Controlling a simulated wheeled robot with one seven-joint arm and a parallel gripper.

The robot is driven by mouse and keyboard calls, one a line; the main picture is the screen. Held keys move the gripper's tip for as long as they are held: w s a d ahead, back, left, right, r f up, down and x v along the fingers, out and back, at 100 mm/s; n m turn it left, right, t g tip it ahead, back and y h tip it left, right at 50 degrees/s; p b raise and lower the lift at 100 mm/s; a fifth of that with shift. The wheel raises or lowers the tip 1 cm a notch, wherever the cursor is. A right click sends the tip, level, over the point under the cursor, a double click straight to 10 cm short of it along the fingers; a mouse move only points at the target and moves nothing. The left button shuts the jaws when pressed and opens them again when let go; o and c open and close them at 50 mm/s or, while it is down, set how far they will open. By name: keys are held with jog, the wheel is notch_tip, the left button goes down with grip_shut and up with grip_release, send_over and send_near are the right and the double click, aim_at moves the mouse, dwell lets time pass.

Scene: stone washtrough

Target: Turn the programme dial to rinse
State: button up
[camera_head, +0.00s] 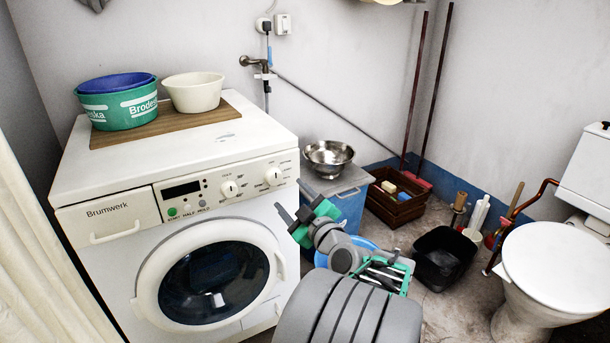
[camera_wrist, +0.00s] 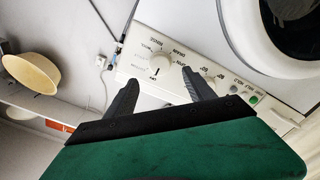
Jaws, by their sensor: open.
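The washing machine (camera_head: 180,235) stands at the left with a control panel along its upper front. The programme dial (camera_head: 273,176) is the round white knob at the panel's right end, and in the wrist view the dial (camera_wrist: 160,66) has printed labels around it, rinse and drain among them. Its exact pointer setting is too small to read. A second white dial (camera_head: 230,189) is to its left. My gripper (camera_head: 291,196) is open and empty, below and right of the programme dial. In the wrist view the gripper's fingertips (camera_wrist: 159,77) spread either side of the dial, apparently short of it.
The round door (camera_head: 215,272) is below the panel. Tubs (camera_head: 118,107) and a cream bowl (camera_head: 194,93) sit on a board on top. A steel colander (camera_head: 328,157) stands right of the machine. A black bin (camera_head: 443,258) and toilet (camera_head: 545,262) are further right.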

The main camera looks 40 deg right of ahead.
aim_at(278, 179)
jog(key=b+x, duration=0.1)
jog(key=x, duration=0.6)
jog(key=shift+w+d, duration=0.15)
jog(key=shift+w, duration=0.15)
grip_shut()
jog(key=shift+d, duration=0.4)
jog(key=shift+w+a, duration=0.1)
jog(key=shift+a, duration=0.1)
jog(key=shift+r+m, duration=0.1)
jog(key=shift+m, duration=0.2)
